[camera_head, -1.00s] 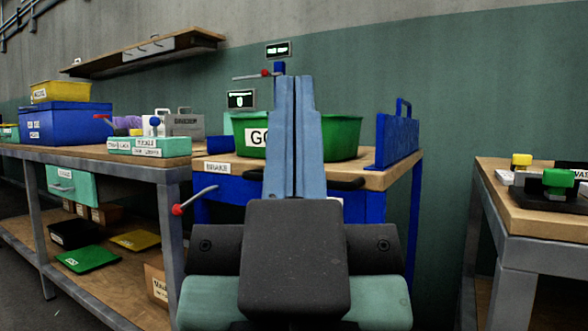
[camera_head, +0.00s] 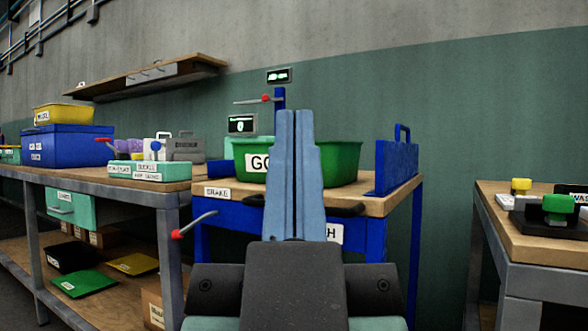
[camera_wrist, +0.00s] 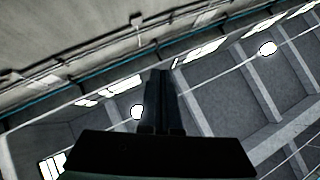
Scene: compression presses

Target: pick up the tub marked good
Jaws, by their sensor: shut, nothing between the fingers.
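A green tub (camera_head: 340,163) with a white label, of which "GO" shows, sits on the wooden top of a blue bench (camera_head: 386,203) in the head view. My gripper (camera_head: 295,115) points upward in front of the tub. Its two blue fingers are together with nothing between them, and they hide the middle of the tub and part of its label. I cannot tell the exact gap from fingers to tub. The wrist view shows the gripper (camera_wrist: 162,72) against the ceiling and lights; the tub is not in that view.
A blue upright panel (camera_head: 398,162) stands right of the tub. A red-tipped lever (camera_head: 193,226) sticks out at the bench's left front. A workbench with a blue box (camera_head: 66,145) stands at left, another table (camera_head: 535,230) at right. A floor gap separates bench and right table.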

